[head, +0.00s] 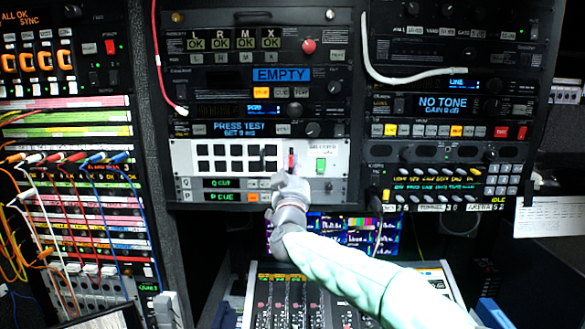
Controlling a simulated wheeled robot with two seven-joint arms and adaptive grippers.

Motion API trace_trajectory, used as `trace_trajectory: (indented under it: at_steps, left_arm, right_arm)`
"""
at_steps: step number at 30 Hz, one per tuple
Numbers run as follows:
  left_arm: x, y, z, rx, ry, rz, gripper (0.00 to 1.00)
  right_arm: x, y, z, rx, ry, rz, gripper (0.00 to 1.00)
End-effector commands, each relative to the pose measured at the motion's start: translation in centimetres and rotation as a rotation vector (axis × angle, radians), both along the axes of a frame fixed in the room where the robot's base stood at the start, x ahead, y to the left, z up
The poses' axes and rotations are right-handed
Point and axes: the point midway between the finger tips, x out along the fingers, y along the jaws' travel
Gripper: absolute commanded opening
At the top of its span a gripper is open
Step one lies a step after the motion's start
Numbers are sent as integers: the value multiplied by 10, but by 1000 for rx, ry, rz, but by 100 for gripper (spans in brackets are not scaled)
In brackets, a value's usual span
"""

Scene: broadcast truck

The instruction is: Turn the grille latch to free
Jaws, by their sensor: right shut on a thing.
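A white panel (183,157) with a grille of black rectangular openings sits in the middle rack. A small red part (291,160), which looks like the grille latch, stands at the right side of the grille. My right gripper (290,172) has come up from the lower right and is at this red part. It is shut on it, and the fingers hide its lower end. The latch's exact angle is hard to tell, but the red part looks about upright. My left gripper is not seen.
A green switch (321,165) is just right of the latch. A mixing console (300,305) lies below my right arm, with a lit screen (340,222) behind it. Patch cables (70,158) hang at the left. A white cable (400,78) loops at the upper right.

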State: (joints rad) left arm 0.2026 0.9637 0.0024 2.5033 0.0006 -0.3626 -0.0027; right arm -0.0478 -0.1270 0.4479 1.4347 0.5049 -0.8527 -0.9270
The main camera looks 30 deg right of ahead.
Motion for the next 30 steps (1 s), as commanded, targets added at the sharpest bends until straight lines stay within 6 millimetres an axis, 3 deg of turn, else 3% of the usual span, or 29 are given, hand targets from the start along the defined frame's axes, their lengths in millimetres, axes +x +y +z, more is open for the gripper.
trace_trajectory:
  at_steps: [4,5,6,7,8,20,30]
  left_arm:
    - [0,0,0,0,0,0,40]
    - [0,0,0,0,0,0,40]
    - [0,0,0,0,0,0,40]
    - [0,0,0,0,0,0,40]
    - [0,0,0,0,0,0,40]
    - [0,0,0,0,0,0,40]
    - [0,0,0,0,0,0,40]
  right_arm:
    - [1,0,-1,1,1,1,0]
    - [1,0,-1,1,1,1,20]
    - [0,0,-1,1,1,1,31]
    - [0,0,-1,1,1,1,40]
    - [0,0,-1,1,1,1,41]
    - [-4,2,-1,0,0,1,41]
    - [-47,29,-22,1,0,4,41]
